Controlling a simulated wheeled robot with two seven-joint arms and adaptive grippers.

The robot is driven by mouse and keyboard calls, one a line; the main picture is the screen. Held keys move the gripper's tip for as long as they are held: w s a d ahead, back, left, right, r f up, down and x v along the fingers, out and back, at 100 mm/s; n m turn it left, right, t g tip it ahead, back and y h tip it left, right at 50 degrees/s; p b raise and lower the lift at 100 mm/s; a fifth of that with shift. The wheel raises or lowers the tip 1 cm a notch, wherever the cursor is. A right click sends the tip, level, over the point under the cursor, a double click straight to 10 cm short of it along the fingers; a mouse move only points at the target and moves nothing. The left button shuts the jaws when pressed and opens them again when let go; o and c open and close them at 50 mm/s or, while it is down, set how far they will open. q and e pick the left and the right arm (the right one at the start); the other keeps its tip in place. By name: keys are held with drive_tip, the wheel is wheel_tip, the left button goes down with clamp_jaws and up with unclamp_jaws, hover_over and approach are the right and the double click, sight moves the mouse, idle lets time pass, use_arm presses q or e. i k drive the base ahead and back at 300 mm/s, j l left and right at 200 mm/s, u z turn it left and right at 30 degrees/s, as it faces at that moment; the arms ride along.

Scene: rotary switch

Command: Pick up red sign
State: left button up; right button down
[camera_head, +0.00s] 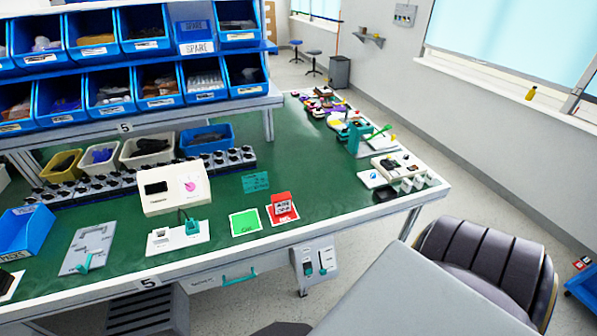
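The red sign (281,203) is a small red block with a dark-printed white label on its front. It stands near the front edge of the green-topped workbench (330,190), on a red and white square card (284,218). A green square card (244,223) lies just left of it. Neither of my grippers is in view, and nothing touches the sign except what it stands on.
A white box with a pink button (175,190) and a white base with small sockets (178,236) stand left of the cards. Blue bins (110,88) fill a rack behind. A grey surface (420,295) and dark chair (485,255) are at front right.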

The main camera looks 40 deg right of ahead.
sight(281, 203)
drive_tip(key=z, duration=1.25)
